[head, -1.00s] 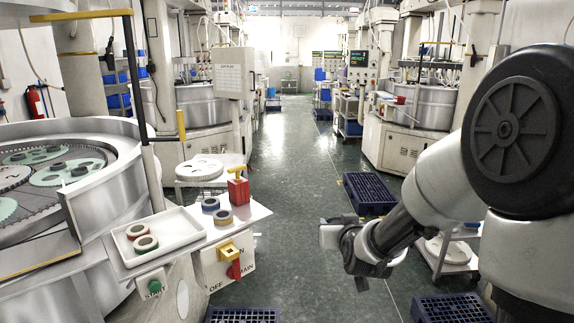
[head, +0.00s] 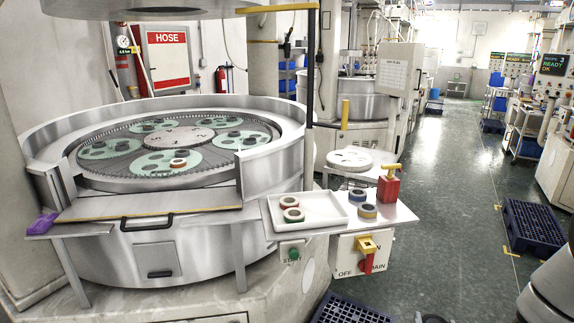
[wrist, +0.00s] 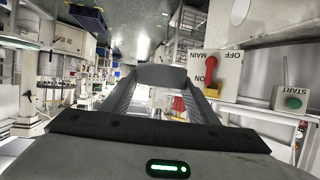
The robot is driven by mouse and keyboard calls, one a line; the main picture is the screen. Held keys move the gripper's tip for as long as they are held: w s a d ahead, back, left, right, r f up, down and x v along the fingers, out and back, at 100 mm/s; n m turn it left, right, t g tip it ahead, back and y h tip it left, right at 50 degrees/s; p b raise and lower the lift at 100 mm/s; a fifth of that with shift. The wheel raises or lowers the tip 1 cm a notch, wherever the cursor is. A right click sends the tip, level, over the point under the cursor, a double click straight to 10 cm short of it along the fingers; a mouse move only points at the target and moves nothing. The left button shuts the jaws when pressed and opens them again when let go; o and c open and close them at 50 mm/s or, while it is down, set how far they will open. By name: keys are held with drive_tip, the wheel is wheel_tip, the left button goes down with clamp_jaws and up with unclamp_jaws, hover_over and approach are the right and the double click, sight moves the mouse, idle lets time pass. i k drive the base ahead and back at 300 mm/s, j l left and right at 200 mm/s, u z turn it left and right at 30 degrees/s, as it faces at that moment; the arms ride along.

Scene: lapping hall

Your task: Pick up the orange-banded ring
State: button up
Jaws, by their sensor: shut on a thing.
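A small ring with an orange-brown side (head: 179,163) lies on a green carrier disc of the lapping machine at left in the head view. Two rings, one reddish (head: 289,202) and one greenish (head: 294,215), lie in the white tray (head: 335,222). A blue ring (head: 358,195) and a yellowish ring (head: 368,211) stand on the shelf beside it. My gripper (wrist: 162,76) shows in the wrist view, its fingers shut on a plain grey block-like thing. It is far from the orange-brown ring. What the grey thing is, I cannot tell.
The machine's raised metal rim (head: 45,165) surrounds the carriers, with a lower front ledge (head: 150,206). A purple thing (head: 42,223) lies at its left corner. A red, yellow-handled object (head: 388,187) stands on the shelf. A blue crate (head: 533,224) sits on the floor at right.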

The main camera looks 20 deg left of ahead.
sight(178, 164)
drive_tip(key=j+u, duration=0.1)
drive_tip(key=u, duration=0.7)
drive_tip(key=j+u, duration=0.15)
drive_tip(key=u, duration=0.25)
drive_tip(key=j, duration=1)
drive_tip(key=i, duration=0.05)
